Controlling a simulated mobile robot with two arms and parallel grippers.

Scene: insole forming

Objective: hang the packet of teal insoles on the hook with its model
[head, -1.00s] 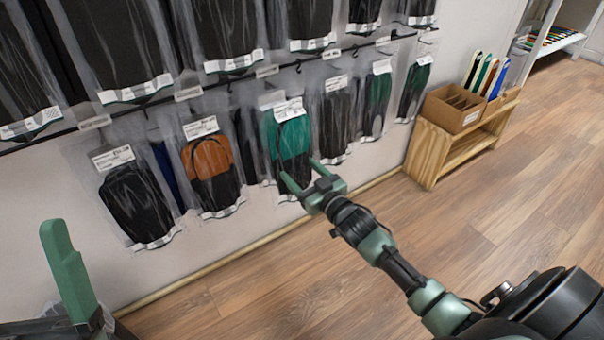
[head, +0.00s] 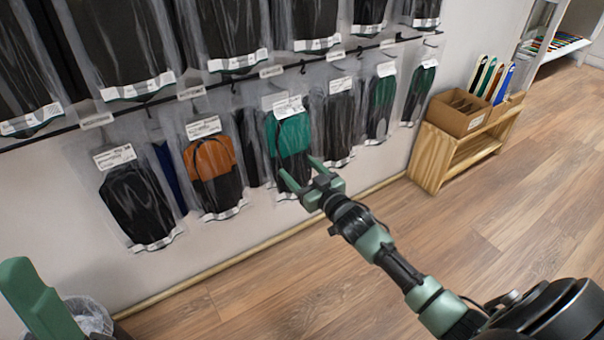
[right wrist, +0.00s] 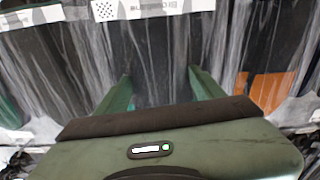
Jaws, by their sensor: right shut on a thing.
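The packet of teal insoles (head: 292,138), teal above and black below with a white label, is upright in front of the lower rail (head: 235,78). My right gripper (head: 300,172) is shut on its lower part, one finger at each side. In the right wrist view the fingers (right wrist: 160,80) point at clear-wrapped dark packets, and the grip itself is hard to make out. A hook (head: 302,67) juts from the rail above the packet. I cannot tell whether the packet's top is on a hook. My left gripper (head: 40,305) shows only partly at the lower left.
A brown-and-black packet (head: 212,170) and a black packet (head: 138,205) hang to the left. A dark packet (head: 340,120) and teal-and-black packets (head: 381,105) hang close on the right. A wooden shelf (head: 430,155) with cardboard boxes stands further right.

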